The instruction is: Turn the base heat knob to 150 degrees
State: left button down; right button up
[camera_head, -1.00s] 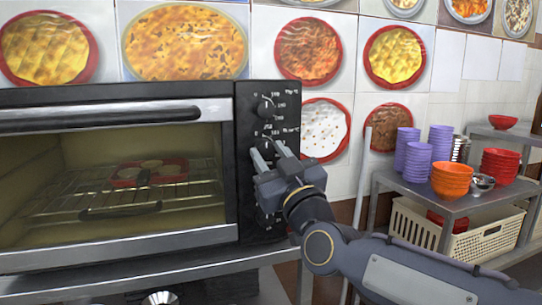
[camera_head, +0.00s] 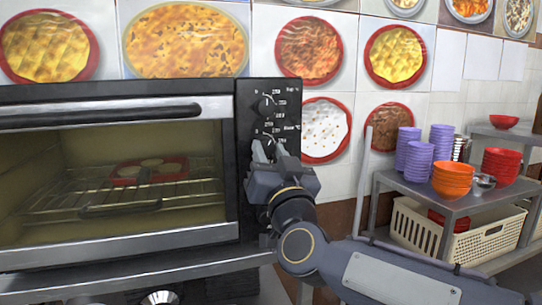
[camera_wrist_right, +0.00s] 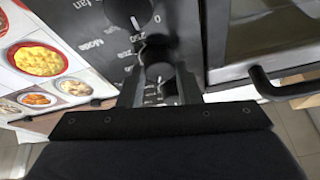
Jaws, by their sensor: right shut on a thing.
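The oven (camera_head: 120,165) stands at left with a dark control panel (camera_head: 243,120) on its right side. The top knob (camera_head: 266,107) is uncovered. My right gripper (camera_head: 269,153) is at the knob below it, the base heat knob, and mostly covers it. In the right wrist view, the gripper's fingers (camera_wrist_right: 158,78) stand on both sides of the base heat knob (camera_wrist_right: 160,70) and are shut on it. The knob's exact pointer setting is hard to read. Another round knob (camera_wrist_right: 128,12) shows beyond it. My left gripper is not in view.
A red tray with round items (camera_head: 150,170) sits on the rack inside the oven. The oven door's handle (camera_head: 100,113) runs along its top. At right, a metal shelf (camera_head: 420,187) holds stacked purple, orange and red bowls, above a cream basket (camera_head: 480,243).

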jog(key=m+h, duration=0.1)
jog(key=m, duration=0.1)
jog(key=m+h, duration=0.2)
jog(key=m, duration=0.1)
jog(key=m+h, duration=0.1)
jog(key=m, duration=0.2)
jog(key=shift+s+a, duration=0.1)
jog(key=shift+a, duration=0.15)
jog(key=m+h+p, duration=0.1)
jog(key=m, duration=0.2)
jog(key=m+g+h, duration=0.1)
jog(key=m+h, duration=0.1)
jog(key=m, duration=0.2)
jog(key=shift+r+g+p, duration=0.15)
jog(key=shift+g+p, duration=0.15)
jog(key=shift+p, duration=0.05)
jog(key=o, duration=1)
jog(key=s, duration=0.2)
jog(key=s+f+b, duration=0.1)
jog(key=s, duration=0.4)
jog(key=shift+s+a+f+b, duration=0.2)
jog(key=shift+s+f+b, duration=0.05)
jog(key=shift+s+b, duration=0.15)
